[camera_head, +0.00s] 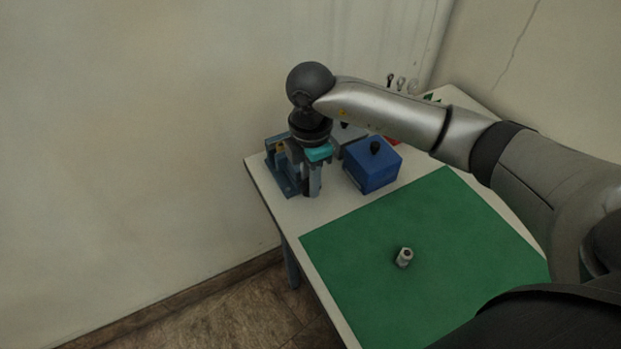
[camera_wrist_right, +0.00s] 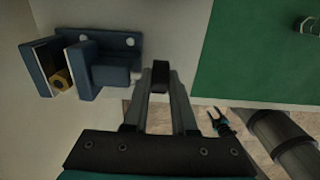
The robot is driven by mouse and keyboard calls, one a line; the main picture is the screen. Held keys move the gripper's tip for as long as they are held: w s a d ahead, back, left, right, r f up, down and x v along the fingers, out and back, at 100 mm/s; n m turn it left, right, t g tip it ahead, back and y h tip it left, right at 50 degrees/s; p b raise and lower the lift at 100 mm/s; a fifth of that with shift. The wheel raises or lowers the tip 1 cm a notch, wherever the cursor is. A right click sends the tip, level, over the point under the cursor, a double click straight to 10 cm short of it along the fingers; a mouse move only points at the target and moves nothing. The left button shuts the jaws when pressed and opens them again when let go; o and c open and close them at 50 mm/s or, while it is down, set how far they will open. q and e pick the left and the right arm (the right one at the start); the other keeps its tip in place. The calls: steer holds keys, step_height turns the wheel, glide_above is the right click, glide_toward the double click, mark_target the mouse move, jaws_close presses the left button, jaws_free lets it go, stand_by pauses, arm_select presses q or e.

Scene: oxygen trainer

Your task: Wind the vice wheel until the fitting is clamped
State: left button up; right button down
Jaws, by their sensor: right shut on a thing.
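The blue-grey vice (camera_head: 290,188) stands at the table's far left corner, and it also shows in the right wrist view (camera_wrist_right: 110,45). A brass-coloured fitting (camera_wrist_right: 62,79) sits between its two jaws; I cannot tell if both touch it. My right gripper (camera_head: 311,190) points down beside the vice. In the right wrist view its fingers (camera_wrist_right: 160,78) are shut on a small dark part at the vice's screw side, apparently the wheel, mostly hidden. My left gripper (camera_wrist_right: 217,114) appears small and far off in the right wrist view, fingers apart and empty.
A blue box (camera_head: 371,177) with a black knob stands right of the vice, with a grey box (camera_head: 354,150) behind it. A green mat (camera_head: 350,250) covers the front, bearing a small metal cylinder (camera_head: 404,257). The wall is close behind and left.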

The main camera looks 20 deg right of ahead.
steer(key=shift+d, duration=0.1)
steer(key=y, duration=0.4)
steer(key=shift+d+p, duration=0.35)
steer(key=shift+p, duration=0.05)
steer(key=shift+w+d+f+y, duration=0.1)
steer(key=shift+y, duration=1.3)
steer(key=shift+g, duration=0.3)
steer(key=c, duration=0.7)
jaws_free()
steer(key=p+v, duration=0.1)
steer(key=v, duration=1.4)
steer(key=shift+d, duration=0.25)
